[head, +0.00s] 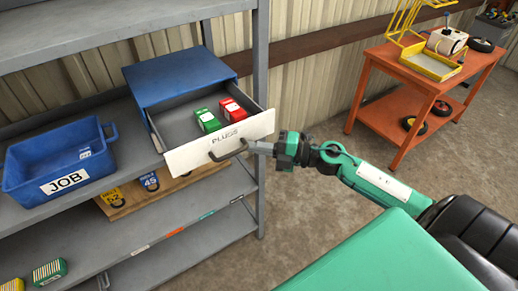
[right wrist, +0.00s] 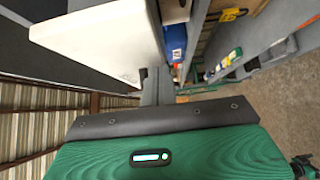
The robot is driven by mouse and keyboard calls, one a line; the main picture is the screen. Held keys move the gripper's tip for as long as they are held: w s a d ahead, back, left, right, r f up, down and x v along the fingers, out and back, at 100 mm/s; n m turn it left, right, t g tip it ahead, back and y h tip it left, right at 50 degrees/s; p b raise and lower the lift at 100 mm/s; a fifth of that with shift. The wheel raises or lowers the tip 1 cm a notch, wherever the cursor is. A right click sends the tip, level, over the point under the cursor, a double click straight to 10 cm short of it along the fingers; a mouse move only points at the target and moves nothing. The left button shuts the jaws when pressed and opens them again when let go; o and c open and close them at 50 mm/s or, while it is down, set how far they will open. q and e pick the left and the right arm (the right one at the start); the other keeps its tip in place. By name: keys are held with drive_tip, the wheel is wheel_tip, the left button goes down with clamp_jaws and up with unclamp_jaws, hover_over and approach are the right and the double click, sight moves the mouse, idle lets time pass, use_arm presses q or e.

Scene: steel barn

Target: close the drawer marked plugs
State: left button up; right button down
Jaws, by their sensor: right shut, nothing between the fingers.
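The drawer marked PLUGS (head: 222,141) stands pulled out of a blue cabinet (head: 178,76) on the grey shelf. Its front is white with a dark bar handle (head: 228,151). Inside lie a green box (head: 207,120) and a red box (head: 233,109). My right gripper (head: 252,146) is shut and empty, its fingertips at the right end of the drawer front, close to the handle; whether they touch it I cannot tell. In the right wrist view the white drawer front (right wrist: 98,42) stands close beside the fingers (right wrist: 156,86). My left gripper is not in view.
A blue bin marked JOB (head: 62,183) stands left of the cabinet on the same shelf. A grey shelf post (head: 261,60) rises just right of the drawer. An orange cart (head: 400,75) stands at the back right, with open floor before it.

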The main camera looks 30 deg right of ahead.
sight(229, 117)
drive_tip(key=w, duration=1.5)
drive_tip(key=shift+w+a, duration=0.1)
drive_tip(key=shift+a, duration=0.15)
